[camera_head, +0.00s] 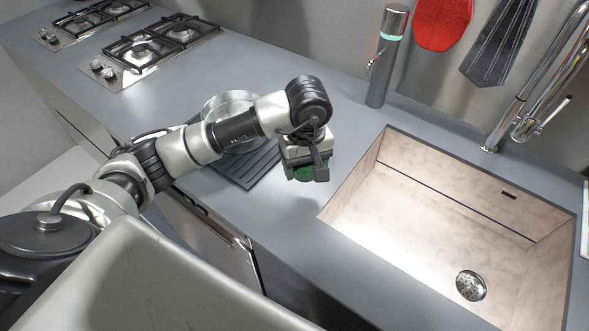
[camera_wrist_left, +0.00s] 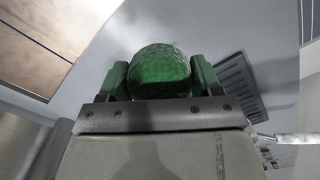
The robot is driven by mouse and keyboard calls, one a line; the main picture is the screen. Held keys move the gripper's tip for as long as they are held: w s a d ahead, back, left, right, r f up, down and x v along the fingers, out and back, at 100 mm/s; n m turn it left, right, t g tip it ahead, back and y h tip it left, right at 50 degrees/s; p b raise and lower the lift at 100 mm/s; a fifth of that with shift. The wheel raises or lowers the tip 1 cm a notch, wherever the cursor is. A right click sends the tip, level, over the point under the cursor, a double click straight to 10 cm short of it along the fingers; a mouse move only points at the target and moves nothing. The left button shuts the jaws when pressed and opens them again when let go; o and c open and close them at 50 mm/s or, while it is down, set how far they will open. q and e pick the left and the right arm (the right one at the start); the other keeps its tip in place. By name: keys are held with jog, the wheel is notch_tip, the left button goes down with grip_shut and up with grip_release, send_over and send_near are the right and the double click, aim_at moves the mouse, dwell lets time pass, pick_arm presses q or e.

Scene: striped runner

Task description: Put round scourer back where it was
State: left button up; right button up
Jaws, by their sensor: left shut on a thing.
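The round scourer (camera_wrist_left: 160,72) is green and rough, and sits between the two fingers of my left gripper (camera_wrist_left: 160,80) in the left wrist view. In the head view my left gripper (camera_head: 305,174) points down beside the left edge of the sink, and only a bit of green shows at its tip. The gripper is shut on the scourer and appears to hold it above the counter; the exact height is hard to tell. My right gripper is not in view.
The sink (camera_head: 370,185) opens to the right. A dark ribbed rack (camera_head: 247,167) lies left of the gripper, with a clear round dish (camera_head: 230,103) partly behind my arm. A dispenser (camera_head: 386,55) and faucet (camera_head: 530,90) stand behind. Counter (camera_head: 345,135) between is free.

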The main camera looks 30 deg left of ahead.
aim_at(295, 181)
pick_arm(q)
jog(key=a+f, duration=0.1)
jog(key=w+a+f, duration=0.1)
jog(key=a, duration=0.1)
jog(key=shift+w, duration=0.1)
notch_tip(295, 181, down, 4)
jog(key=shift+r+p, duration=0.1)
jog(key=shift+p, duration=0.85)
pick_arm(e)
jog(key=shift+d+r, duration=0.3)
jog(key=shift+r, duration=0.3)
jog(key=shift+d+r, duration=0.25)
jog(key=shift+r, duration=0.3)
pick_arm(q)
jog(key=shift+f, duration=0.25)
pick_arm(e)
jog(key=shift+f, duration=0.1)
pick_arm(q)
jog(key=shift+f+b, duration=0.15)
jog(key=shift+b, duration=0.2)
jog(key=o, duration=0.9)
jog(key=shift+c, duration=0.2)
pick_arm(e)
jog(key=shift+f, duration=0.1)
